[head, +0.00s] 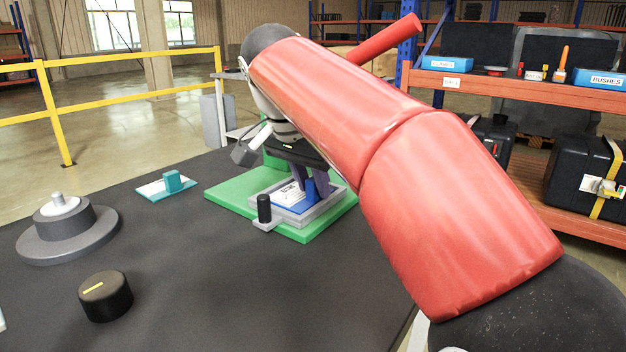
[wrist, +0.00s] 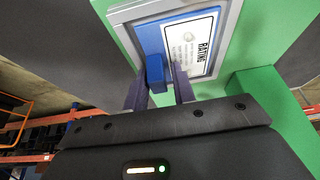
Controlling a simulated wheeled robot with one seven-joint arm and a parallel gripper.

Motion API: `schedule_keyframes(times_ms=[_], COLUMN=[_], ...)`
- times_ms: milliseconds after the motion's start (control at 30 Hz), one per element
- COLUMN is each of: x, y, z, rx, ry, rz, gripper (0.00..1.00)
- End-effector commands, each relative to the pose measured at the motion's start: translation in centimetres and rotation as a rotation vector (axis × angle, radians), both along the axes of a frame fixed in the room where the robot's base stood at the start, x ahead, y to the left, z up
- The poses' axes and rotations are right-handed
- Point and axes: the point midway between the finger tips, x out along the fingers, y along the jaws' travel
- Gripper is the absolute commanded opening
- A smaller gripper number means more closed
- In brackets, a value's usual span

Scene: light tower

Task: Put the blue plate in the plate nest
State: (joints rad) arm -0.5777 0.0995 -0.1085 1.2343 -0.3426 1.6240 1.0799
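The blue plate (head: 292,204) carries a white label marked "RATING" and a raised blue knob (wrist: 155,70). It lies inside the grey frame of the plate nest (head: 321,212), on a green base; in the wrist view the grey rim (wrist: 229,38) runs around the plate. I cannot tell whether it is fully seated. My gripper (wrist: 161,75) is over the plate, its two dark purple fingers on either side of the knob. The fingers stand apart, with a gap beside the knob at the right finger. My gripper also shows in the head view (head: 309,184), partly behind my red arm.
A black post (head: 264,208) stands at the nest's near corner. A teal block on a white plate (head: 172,182), a round grey stepped fixture (head: 67,228) and a black knob with a yellow mark (head: 105,296) stand left on the dark table. The table's near middle is clear.

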Motion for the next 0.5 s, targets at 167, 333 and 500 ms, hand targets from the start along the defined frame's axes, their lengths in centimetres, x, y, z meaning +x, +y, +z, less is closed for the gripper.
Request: schedule_keyframes(times_ms=[167, 333, 500], x=[-0.2, -0.2, -0.4], y=[-0.3, -0.3, -0.1], z=[0.0, 0.0, 1.3], rx=[-0.006, -0.006, -0.006], ry=[0.008, 0.010, 0.007], rz=[-0.006, -0.008, -0.008], gripper=[0.38, 0.38, 0.38])
